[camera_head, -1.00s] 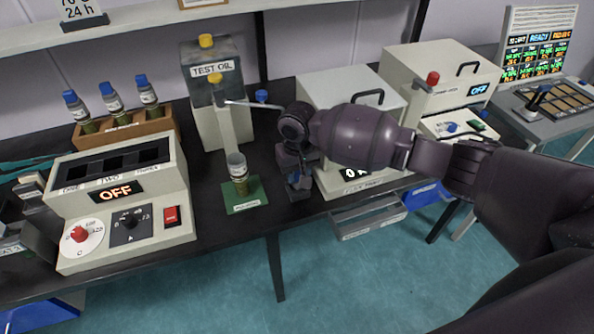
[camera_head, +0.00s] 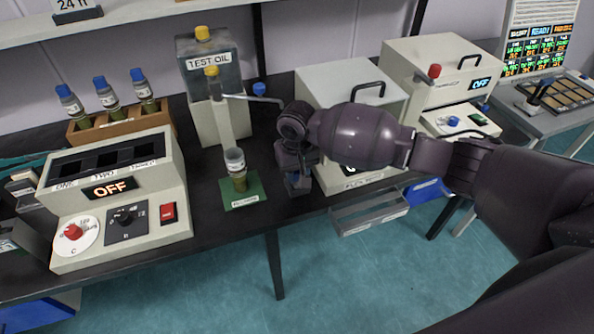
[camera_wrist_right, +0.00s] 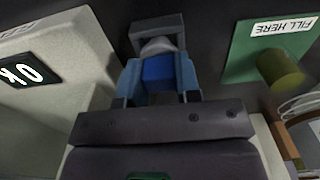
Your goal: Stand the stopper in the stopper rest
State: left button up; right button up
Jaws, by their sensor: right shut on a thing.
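My right gripper (camera_head: 298,186) points down just above the black bench, between the green mat and the OK machine. In the right wrist view, my right gripper (camera_wrist_right: 158,90) is shut on the blue stopper (camera_wrist_right: 158,70), whose grey rounded end (camera_wrist_right: 158,46) points away from the palm. A dark square frame (camera_wrist_right: 157,20), apparently the stopper rest, surrounds or lies just beyond that end; I cannot tell whether they touch. The uncapped vial (camera_head: 236,165) stands on the green FILL HERE mat (camera_head: 240,201), left of my right gripper. My left gripper is not in view.
The TEST OIL dispenser (camera_head: 207,65) stands behind the vial, with its spout arm reaching right. Several blue-capped vials (camera_head: 106,93) stand in a wooden rack (camera_head: 122,132) at left. The OFF heater block (camera_head: 120,215) is at front left. A pale machine (camera_head: 345,88) closely borders the gripper's right side.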

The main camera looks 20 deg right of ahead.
jog(key=shift+f, duration=0.35)
jog(key=o, duration=1)
jog(key=shift+r, duration=0.6)
notch_tip(320, 180, up, 9)
jog(key=shift+p, duration=0.85)
jog(key=shift+r, duration=0.35)
